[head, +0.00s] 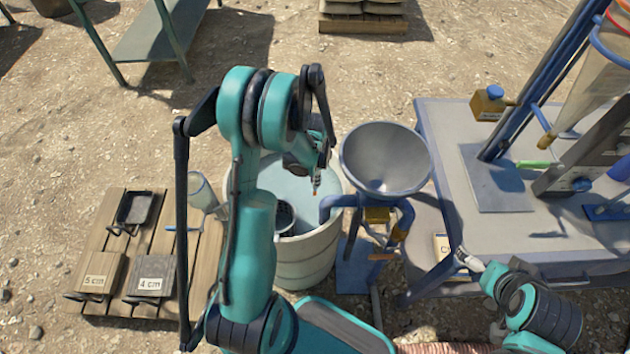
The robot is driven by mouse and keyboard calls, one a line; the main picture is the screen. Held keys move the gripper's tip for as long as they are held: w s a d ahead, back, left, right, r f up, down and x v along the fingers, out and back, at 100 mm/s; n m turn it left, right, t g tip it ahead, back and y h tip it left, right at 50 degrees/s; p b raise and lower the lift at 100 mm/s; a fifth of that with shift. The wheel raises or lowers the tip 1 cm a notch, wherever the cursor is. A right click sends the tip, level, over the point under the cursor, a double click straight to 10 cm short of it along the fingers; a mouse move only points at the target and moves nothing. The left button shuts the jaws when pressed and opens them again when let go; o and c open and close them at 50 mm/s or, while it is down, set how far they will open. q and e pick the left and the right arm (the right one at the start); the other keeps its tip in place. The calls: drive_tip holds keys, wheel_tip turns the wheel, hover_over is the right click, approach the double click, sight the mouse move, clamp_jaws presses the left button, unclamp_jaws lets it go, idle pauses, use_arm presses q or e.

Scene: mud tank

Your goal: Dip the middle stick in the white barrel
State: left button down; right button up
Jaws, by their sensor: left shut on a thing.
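The white barrel (306,262) stands in the centre, holding pale liquid, with a dark round mesh-like part inside. My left gripper (316,178) hangs over the barrel opening, pointing down, shut on a thin thing with a small orange tip. That thing is mostly hidden by the gripper, and I cannot tell for sure that it is the middle stick. My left arm covers the barrel's left part. My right gripper (466,259) is low at the right, by the table's front edge; its fingers are too small to read.
A grey funnel (386,158) on blue pipes stands close right of the barrel. A grey table (440,150) with equipment is further right. At left, a wooden pallet (190,262) bears a "5 cm" block (95,268), a "4 cm" block (150,268) and a black tray (134,208).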

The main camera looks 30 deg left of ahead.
use_arm(q)
wheel_tip(320, 180, up, 8)
drive_tip(key=p, duration=0.4)
drive_tip(key=shift+f, duration=0.2)
